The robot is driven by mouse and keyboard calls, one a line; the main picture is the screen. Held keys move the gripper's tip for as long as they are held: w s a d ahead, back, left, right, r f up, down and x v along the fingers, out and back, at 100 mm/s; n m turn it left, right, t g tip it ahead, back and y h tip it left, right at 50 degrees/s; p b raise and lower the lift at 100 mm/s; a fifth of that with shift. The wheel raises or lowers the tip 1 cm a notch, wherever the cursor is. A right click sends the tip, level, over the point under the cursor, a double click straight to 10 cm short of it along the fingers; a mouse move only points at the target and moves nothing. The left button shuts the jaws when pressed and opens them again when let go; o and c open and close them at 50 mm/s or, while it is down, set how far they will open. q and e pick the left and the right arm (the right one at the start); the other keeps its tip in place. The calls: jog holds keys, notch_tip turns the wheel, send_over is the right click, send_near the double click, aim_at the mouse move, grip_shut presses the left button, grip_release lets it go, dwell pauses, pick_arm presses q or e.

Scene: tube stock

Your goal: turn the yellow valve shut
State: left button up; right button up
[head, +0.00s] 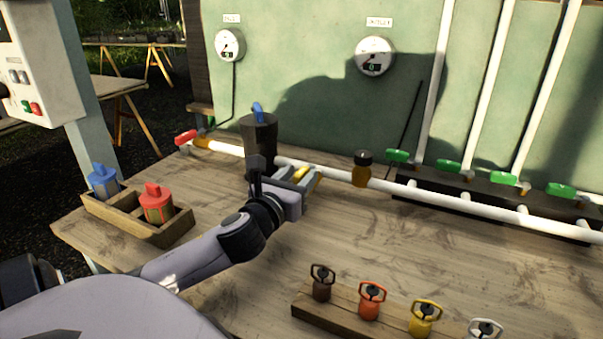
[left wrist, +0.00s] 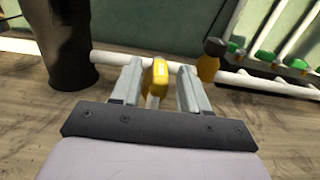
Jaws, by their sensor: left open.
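The yellow valve handle (left wrist: 158,76) shows in the left wrist view, between the two fingers of my left gripper (left wrist: 161,86). A gap shows on each side of the handle, so the fingers stand around it without clear contact. It sits on the white pipe (left wrist: 108,58). In the head view my left gripper (head: 307,180) is at the pipe, just right of a dark cylinder, and mostly hides the valve; only bits of yellow show. The gripper is open. My right gripper is in neither view.
A dark cylinder (head: 260,142) with a blue top stands close left of my gripper. A black-capped amber fitting (head: 361,170) is on the pipe to the right. A red-handled valve (head: 187,137) is at the pipe's left end. A wooden box (head: 115,220) stands at left.

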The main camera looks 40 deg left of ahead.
pick_arm(q)
jog(key=shift+x, duration=1)
grip_shut()
